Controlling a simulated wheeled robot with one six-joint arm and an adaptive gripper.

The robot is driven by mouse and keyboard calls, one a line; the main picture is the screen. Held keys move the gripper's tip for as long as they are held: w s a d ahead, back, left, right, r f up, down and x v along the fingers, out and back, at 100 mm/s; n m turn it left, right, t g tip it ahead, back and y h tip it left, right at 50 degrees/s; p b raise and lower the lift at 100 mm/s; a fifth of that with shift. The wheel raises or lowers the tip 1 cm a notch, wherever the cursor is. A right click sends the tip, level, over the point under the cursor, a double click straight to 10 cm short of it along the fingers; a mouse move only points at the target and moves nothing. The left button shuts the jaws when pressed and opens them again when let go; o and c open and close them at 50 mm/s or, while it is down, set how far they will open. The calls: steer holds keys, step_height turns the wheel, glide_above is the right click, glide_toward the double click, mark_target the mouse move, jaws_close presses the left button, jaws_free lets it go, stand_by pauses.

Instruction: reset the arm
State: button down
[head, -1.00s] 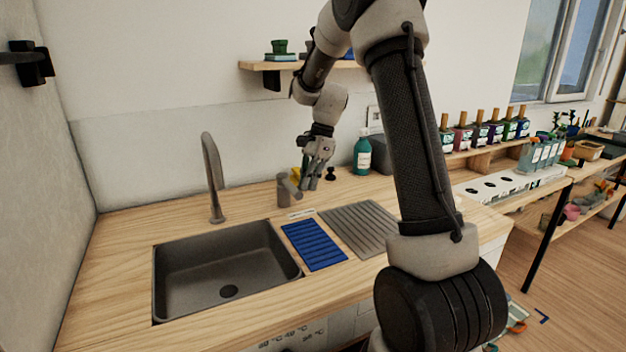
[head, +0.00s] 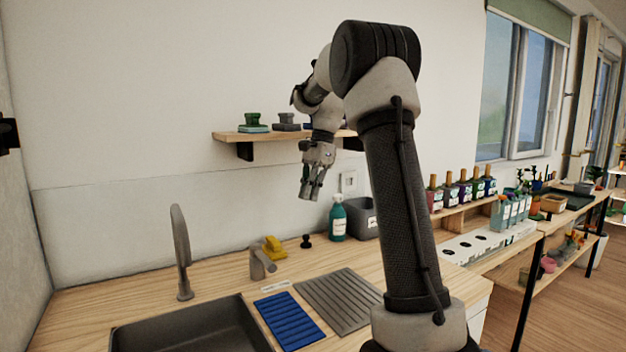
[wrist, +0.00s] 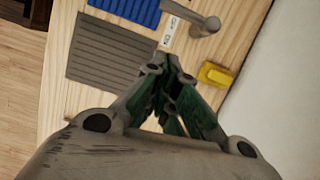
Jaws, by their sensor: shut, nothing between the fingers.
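My gripper (head: 311,193) hangs from my raised arm in front of the wall, fingers pointing down, above the back of the wooden counter. It is shut and empty. In the wrist view the closed fingers (wrist: 172,95) are seen from above, with the counter well below them. No object touches the gripper.
Below are a sink (head: 195,330), a faucet (head: 181,250), a blue mat (head: 289,320), a grey ribbed mat (head: 340,302) and a yellow object (head: 274,247). A spray bottle (head: 338,220) and grey bin (head: 362,217) stand at the wall. A wall shelf (head: 235,136) is close behind my arm.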

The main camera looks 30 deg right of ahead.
steer(key=s+a+f+n+t+h, duration=0.1)
steer(key=s+a+n+t, duration=0.1)
steer(key=s+n, duration=0.6)
steer(key=s+a+f+n+t+h, duration=0.2)
steer(key=s+n, duration=0.7)
steer(key=s, duration=1.3)
steer(key=shift+s+a+f+t, duration=0.25)
steer(key=shift+a+f+t, duration=0.05)
steer(key=shift+a, duration=0.9)
